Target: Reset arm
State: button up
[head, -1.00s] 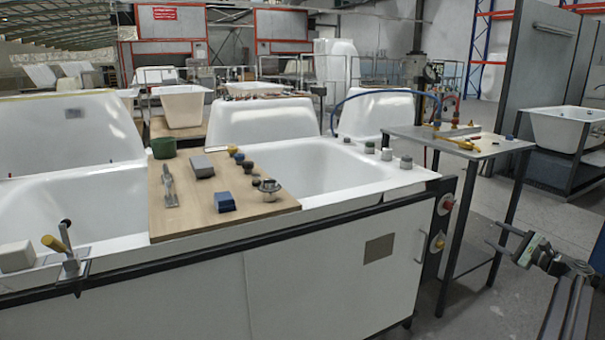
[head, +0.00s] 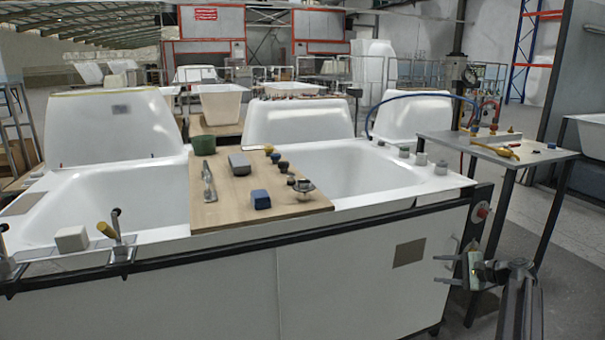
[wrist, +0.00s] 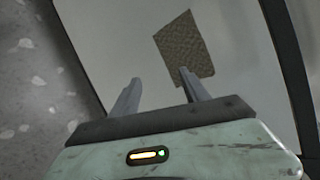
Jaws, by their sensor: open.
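My gripper (head: 442,270) is at the lower right of the head view, in front of the right end of the white bathtub bench (head: 340,285). Its two fingers point left and stand apart, with nothing between them. In the wrist view my gripper (wrist: 160,90) shows both fingers parted and empty. Beyond them is the bench's white front panel (wrist: 115,30) with a brown square patch (wrist: 184,48).
A metal side table (head: 500,150) stands at right. Grey floor (head: 570,250) is open at far right.

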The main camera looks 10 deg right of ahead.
jog(key=s+a+f+n+g, duration=0.1)
jog(key=a+f+n+g, duration=0.1)
jog(key=a, duration=0.6)
jog(key=s+a+f+n+g, duration=0.1)
jog(key=a+f+n+g, duration=0.15)
jog(key=a, duration=0.55)
jog(key=s+a+f+n+g+h+p, duration=0.1)
jog(key=s+a+f+n+g+h, duration=0.1)
jog(key=s+a+n, duration=0.4)
jog(key=s+a+f+n+g+h+p, duration=0.1)
jog(key=s+a+f+g+h, duration=0.2)
jog(key=a, duration=0.5)
jog(key=s+a+f+n+g+h+p, duration=0.1)
jog(key=s+a+n+h, duration=0.1)
jog(key=s+a+n, duration=0.4)
notch_tip(320, 180, up, 38)
jog(key=s+a+m+p, duration=0.1)
jog(key=a+m+p, duration=0.1)
jog(key=p, duration=3.5)
jog(key=shift+s+r+p, duration=0.15)
jog(key=shift+p, duration=0.25)
